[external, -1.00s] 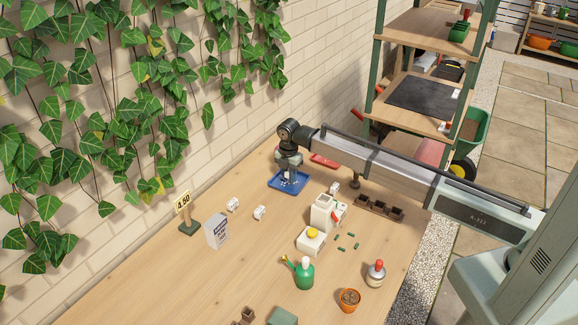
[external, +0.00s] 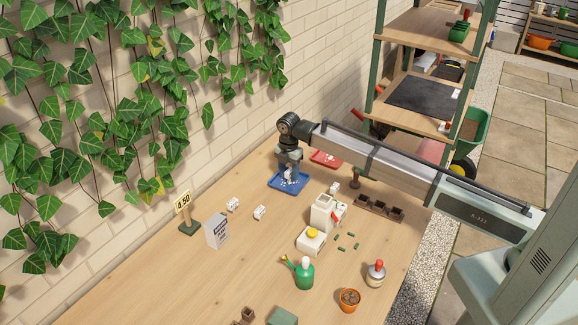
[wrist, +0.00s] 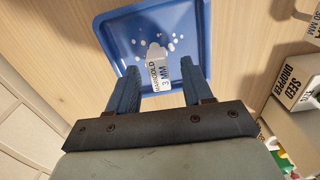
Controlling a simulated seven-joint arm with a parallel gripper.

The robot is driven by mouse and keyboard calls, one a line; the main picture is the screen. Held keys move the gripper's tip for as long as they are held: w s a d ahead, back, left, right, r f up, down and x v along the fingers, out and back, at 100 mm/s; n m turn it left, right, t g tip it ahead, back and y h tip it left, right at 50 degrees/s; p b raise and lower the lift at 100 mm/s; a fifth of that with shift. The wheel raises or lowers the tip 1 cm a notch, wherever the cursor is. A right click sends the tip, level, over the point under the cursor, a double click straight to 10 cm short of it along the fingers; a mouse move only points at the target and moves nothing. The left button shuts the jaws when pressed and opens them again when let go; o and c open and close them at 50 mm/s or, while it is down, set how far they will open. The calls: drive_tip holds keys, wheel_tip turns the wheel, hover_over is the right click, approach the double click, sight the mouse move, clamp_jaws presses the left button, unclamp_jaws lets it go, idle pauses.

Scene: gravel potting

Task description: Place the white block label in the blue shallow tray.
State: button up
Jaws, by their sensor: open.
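The blue shallow tray (external: 274,183) lies on the table near the wall, and it fills the upper middle of the wrist view (wrist: 203,14). A white block label (wrist: 158,73) printed "3 MM" is in the tray area, between my fingers in the wrist view. Small white pebbles lie around it on the tray floor. My gripper (wrist: 160,76) points down over the tray, fingers apart on either side of the label with visible gaps. In the external view my gripper (external: 289,170) hides part of the tray.
A red tray (external: 325,159) with white bits lies just behind. Other small white blocks (external: 233,204) stand nearer the camera. The left front table is clear.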

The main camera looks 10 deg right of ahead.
sight(289, 171)
wheel_tip(289, 171, up, 10)
drive_tip(key=shift+f, duration=0.15)
idle(0.4)
